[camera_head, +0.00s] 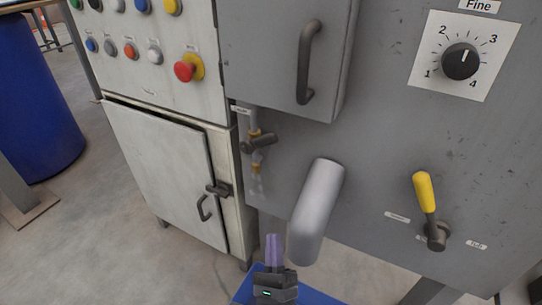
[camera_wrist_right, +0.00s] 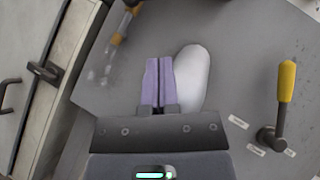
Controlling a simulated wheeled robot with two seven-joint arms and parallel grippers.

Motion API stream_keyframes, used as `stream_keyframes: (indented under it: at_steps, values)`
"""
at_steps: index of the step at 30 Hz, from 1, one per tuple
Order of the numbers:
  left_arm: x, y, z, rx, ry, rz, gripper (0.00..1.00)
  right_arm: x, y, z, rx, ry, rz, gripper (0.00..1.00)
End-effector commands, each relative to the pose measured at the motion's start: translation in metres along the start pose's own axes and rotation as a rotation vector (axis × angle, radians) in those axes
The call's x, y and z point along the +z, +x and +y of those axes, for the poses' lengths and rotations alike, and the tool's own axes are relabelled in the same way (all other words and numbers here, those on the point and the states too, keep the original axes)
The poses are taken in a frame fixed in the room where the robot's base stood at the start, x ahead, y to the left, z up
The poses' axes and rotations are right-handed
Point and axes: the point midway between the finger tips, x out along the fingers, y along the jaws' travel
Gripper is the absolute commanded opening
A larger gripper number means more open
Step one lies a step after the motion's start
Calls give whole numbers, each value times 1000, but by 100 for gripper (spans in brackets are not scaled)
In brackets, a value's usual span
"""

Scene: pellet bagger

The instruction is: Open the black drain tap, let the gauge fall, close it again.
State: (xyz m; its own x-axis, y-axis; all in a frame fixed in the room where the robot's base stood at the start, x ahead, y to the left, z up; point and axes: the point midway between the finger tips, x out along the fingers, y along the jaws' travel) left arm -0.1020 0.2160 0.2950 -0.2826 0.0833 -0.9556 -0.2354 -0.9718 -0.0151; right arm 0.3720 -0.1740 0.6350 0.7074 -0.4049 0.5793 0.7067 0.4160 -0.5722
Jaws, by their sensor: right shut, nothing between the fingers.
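The drain tap (camera_head: 258,143) is a small dark handle on a brass fitting, on a thin vertical pipe between the white cabinet and the grey panel. Its handle appears to lie crosswise to the pipe. Pale, translucent streaks show below its brass outlet. In the right wrist view the brass outlet (camera_wrist_right: 117,38) shows at the upper left; the handle is mostly cut off by the top edge. My right gripper (camera_head: 272,240) is below the tap, apart from it, with its purple fingers (camera_wrist_right: 158,75) shut and empty. No gauge shows. My left gripper is out of view.
A thick grey spout (camera_head: 316,210) sticks out just right of my right gripper. A blue bin (camera_head: 313,296) lies below. A yellow lever (camera_head: 425,192) is at the right. A red emergency button (camera_head: 186,68) and a cabinet door handle (camera_head: 205,208) are at the left.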

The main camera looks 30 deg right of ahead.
Motion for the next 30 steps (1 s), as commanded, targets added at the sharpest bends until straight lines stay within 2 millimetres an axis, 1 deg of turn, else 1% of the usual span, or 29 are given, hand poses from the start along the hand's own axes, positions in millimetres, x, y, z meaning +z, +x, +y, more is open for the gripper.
stream_keyframes:
  at_steps: [1,9,15,18,21,24,30]
  values:
    - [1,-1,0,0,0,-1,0,1,12,-1,-4,1,-3,0]
    - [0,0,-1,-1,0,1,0,1,71,-1,-4,1,-3,0]
    - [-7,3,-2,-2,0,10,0,0,114,0,-3,0,-3,0]
    - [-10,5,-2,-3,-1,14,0,0,131,0,-2,0,-2,0]
    - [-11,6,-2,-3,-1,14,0,0,143,1,0,-1,-1,0]
    - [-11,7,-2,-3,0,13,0,0,150,0,-1,-1,-1,0]
    - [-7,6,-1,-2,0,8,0,0,153,0,1,-1,-1,0]
